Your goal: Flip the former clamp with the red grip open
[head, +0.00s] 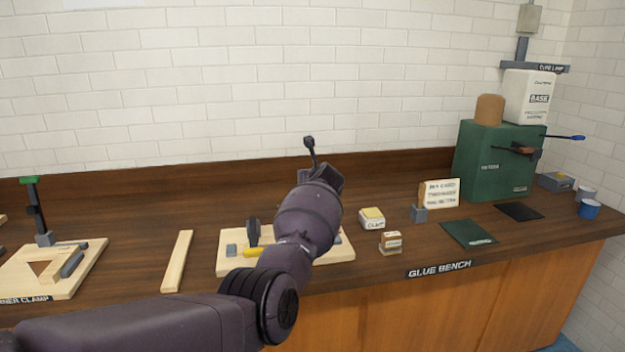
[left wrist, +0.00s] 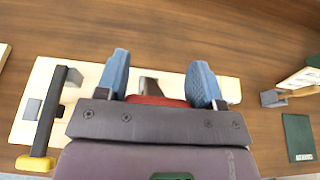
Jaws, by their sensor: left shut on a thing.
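The red grip (left wrist: 157,100) of the former clamp shows in the left wrist view between the two blue fingers of my left gripper (left wrist: 160,80), which is shut on it. A grey-brown metal part (left wrist: 149,87) of the clamp shows just beyond the grip. The clamp sits over a pale wooden board (left wrist: 90,73). A second clamp with a dark bar and a yellow grip (left wrist: 35,164) lies at the left of the board. In the head view my left arm covers the red grip and the fingers; the board (head: 340,252) and yellow grip (head: 252,253) show beside it. My right gripper is not in view.
A corner clamp board (head: 85,262) and a loose wooden strip (head: 178,262) lie to the left. The back wall is close behind.

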